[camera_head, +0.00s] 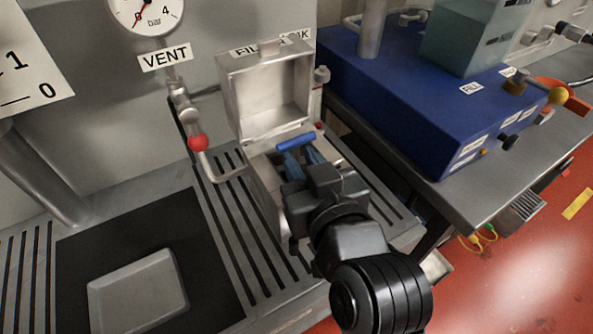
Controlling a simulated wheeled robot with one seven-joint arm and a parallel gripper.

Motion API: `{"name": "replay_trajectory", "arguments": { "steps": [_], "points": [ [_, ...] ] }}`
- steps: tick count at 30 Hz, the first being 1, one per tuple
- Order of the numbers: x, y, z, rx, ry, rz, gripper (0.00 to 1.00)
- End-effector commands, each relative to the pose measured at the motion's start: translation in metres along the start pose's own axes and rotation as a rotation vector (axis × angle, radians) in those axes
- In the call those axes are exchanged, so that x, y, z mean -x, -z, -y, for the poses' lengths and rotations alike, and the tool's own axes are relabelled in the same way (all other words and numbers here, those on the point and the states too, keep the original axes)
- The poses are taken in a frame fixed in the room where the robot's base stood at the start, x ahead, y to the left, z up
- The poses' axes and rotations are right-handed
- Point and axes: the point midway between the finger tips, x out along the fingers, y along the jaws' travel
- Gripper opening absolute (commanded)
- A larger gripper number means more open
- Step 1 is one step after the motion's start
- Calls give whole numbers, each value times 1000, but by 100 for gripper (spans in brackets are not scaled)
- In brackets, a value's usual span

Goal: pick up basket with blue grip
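The blue grip (296,142) is a short bar that shows in the mouth of an open metal box (262,198), just in front of the raised lid. The basket under the grip is mostly hidden by my gripper and the box walls. My gripper (300,154) reaches over the box from the lower right. Its two bluish fingers look spread apart, with their tips close to the near side of the grip. I cannot tell whether they touch it.
The box lid (268,95) stands open behind the grip. A vent pipe with a red knob (198,143) is close on the left. A blue unit (400,100) stands at the right. A grey tray (138,290) lies on a black mat at the lower left.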

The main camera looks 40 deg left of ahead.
Motion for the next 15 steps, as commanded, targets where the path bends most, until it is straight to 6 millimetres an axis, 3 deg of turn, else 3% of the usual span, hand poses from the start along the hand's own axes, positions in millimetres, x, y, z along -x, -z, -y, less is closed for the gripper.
{"name": "replay_trajectory", "arguments": {
  "steps": [9,15],
  "points": [
    [-7,0,0,1,-1,-1,24],
    [-7,0,0,0,-1,-1,6]
  ]
}}
